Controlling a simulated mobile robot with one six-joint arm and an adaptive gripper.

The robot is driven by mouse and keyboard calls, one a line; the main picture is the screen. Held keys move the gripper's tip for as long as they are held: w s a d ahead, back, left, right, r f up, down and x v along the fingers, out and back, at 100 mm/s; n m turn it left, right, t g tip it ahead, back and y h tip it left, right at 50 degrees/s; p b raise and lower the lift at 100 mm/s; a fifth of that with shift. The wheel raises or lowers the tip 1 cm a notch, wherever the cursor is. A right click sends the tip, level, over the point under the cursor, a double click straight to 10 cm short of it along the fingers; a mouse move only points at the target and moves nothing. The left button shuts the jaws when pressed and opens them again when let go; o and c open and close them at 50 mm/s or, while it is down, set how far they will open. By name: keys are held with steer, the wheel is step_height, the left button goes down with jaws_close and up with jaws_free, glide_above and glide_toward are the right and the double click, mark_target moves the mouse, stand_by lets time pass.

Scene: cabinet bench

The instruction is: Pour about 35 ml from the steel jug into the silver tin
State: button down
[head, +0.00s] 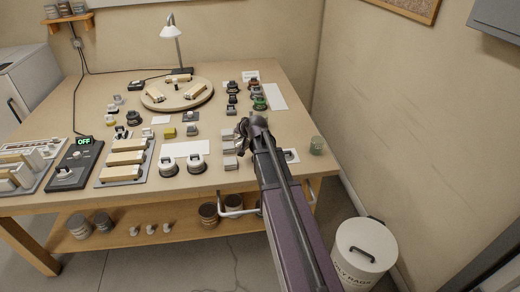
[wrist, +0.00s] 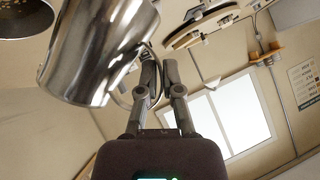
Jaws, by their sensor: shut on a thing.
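The steel jug (wrist: 98,50) is large and shiny at the upper left of the wrist view. My gripper (wrist: 158,58) is shut at its handle side; the exact contact is partly hidden. The jug looks slanted in this view, but the camera is rolled, so I cannot tell its true tilt. Its contents are not visible. In the head view my gripper (head: 252,124) is over the right part of the bench, and my arm hides what lies behind it. Small grey metallic blocks or tins (head: 230,148) stand just left of it; I cannot tell which, if any, is the silver tin.
A dark round opening or disc (wrist: 22,18) shows beside the jug. A round board (head: 178,94) and lamp (head: 176,40) stand at the back. A lidded bin (head: 365,248) stands on the floor.

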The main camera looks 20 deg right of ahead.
steer(key=shift+w+a+f+n+h+b, duration=0.1)
steer(key=shift+a+f+n+h+b, duration=0.4)
steer(key=shift+f+h, duration=0.15)
steer(key=shift+w+a+n+g+h, duration=0.15)
steer(key=shift+a+n+g+h, duration=0.15)
steer(key=shift+g+h, duration=0.15)
steer(key=shift+a+p, duration=0.1)
steer(key=shift+p, duration=0.2)
steer(key=shift+w+a+f+n+g+h+b, duration=0.15)
steer(key=shift+a+f+n+h+b, duration=0.2)
steer(key=shift+f+b, duration=0.35)
steer(key=shift+w+a+f+n+g+h+b, duration=0.15)
steer(key=shift+a+f+h+b, duration=0.2)
steer(key=shift+a+f+b, duration=0.25)
steer(key=shift+w+a+f+n+h+b, duration=0.2)
steer(key=shift+a+f+n+h+b, duration=0.2)
steer(key=shift+a+f+h+b, duration=0.25)
steer(key=shift+w+a+f+n+g+h+b, duration=0.25)
steer(key=shift+a+f+n+h+b, duration=0.15)
steer(key=shift+a+f+h+b, duration=0.35)
steer(key=shift+a+r+n+h+b, duration=0.15)
steer(key=shift+a+n+h+b, duration=0.15)
steer(key=shift+n+h+b, duration=0.25)
steer(key=shift+a+h, duration=0.1)
steer(key=shift+h, duration=0.15)
